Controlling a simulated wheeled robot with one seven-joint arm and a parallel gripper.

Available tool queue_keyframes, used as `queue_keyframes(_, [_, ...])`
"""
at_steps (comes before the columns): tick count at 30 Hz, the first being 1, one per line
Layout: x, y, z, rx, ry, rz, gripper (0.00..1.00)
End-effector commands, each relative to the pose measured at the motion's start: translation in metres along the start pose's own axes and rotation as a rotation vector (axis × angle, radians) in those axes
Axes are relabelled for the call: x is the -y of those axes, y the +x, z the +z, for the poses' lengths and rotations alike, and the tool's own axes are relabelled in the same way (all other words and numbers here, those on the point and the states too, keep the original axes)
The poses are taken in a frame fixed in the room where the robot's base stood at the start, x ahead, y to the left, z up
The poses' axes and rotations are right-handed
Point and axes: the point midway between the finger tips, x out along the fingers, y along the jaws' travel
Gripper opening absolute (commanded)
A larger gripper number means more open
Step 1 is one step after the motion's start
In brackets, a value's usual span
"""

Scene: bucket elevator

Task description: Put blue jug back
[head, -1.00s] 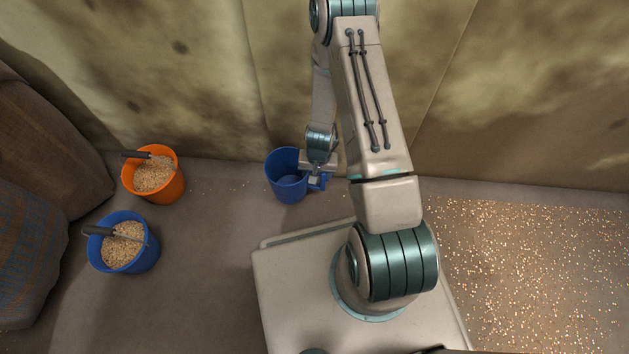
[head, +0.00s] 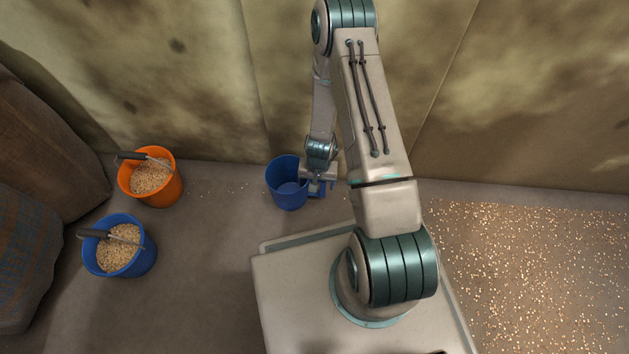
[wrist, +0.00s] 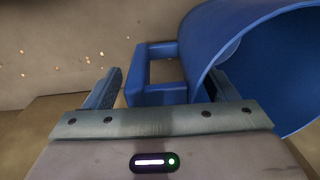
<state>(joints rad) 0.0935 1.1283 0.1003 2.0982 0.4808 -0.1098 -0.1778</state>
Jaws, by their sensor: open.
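The blue jug (head: 281,186) is near the foot of the back wall, left of my arm, and looks upright and empty, its mouth facing up. It appears to be at floor level. My gripper (head: 320,188) is at its right side, by the handle. In the wrist view the jug (wrist: 228,35) fills the upper right. Its square handle (wrist: 157,97) lies between the two open fingers of my gripper (wrist: 167,84). A gap shows between the left finger and the handle.
An orange bucket (head: 169,190) and a blue bucket (head: 137,263), both filled with grain and each with a dark-handled tool, stand at the left. Sacks (head: 40,160) line the left edge. Grain (head: 530,270) is scattered over the floor at right. Floor between buckets and jug is mostly clear.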

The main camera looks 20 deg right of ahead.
Motion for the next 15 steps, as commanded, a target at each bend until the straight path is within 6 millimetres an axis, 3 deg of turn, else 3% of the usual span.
queue_keyframes(5, [0.001,-0.017,-0.001,-0.003,-0.001,-0.001,0.79])
queue_keyframes(15, [0.0,-0.09,-0.001,-0.002,0.0,0.0,0.79])
